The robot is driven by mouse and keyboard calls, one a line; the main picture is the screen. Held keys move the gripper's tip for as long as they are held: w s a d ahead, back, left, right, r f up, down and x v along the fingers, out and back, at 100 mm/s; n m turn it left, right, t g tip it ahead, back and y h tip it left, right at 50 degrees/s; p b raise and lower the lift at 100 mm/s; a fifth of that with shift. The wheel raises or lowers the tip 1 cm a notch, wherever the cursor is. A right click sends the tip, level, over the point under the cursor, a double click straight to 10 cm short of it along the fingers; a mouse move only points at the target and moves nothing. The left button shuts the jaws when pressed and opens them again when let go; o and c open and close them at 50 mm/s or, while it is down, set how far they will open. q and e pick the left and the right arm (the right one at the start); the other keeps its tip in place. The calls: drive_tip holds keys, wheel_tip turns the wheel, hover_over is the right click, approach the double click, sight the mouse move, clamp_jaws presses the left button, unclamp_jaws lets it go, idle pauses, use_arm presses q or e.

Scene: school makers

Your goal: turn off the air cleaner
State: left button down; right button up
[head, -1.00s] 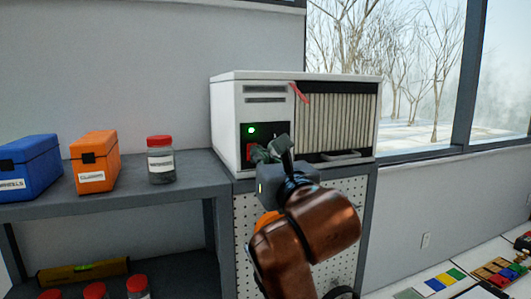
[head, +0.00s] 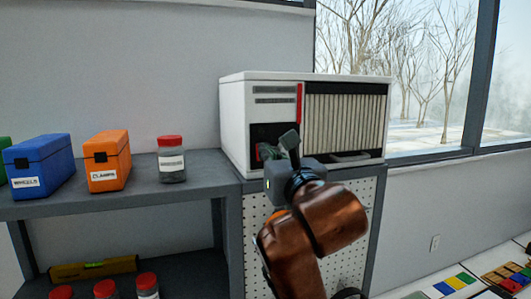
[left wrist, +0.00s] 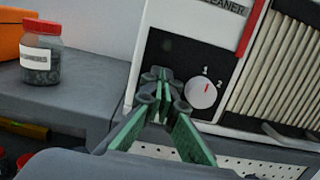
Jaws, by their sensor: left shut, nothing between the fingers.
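The air cleaner (head: 237,117) is a white box with a pleated grille (head: 345,122) on its right side. A red ribbon (head: 299,103) hangs straight down beside the grille. Its dark control panel (left wrist: 183,54) shows in the left wrist view, with an unlit round lamp (left wrist: 166,45) and a white dial (left wrist: 203,91) marked 1 and 2. In the head view a bit of the red switch (head: 259,152) shows beside the fingers. My left gripper (left wrist: 158,83) is shut and empty, its tips at the panel left of the dial. They hide most of the switch; contact cannot be told.
The air cleaner stands on a cabinet with a pegboard front (head: 256,225). On the grey shelf (head: 205,187) to the left are a blue box (head: 39,165), an orange box (head: 107,160) and a red-lidded jar (head: 171,160).

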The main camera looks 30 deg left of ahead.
use_arm(q)
drive_tip(key=r+b+v, duration=0.3)
drive_tip(key=v, duration=1)
drive_tip(key=shift+s+d, duration=0.25)
drive_tip(key=shift+d, duration=0.05)
drive_tip(key=shift+r, duration=0.1)
drive_tip(key=shift+a, duration=0.1)
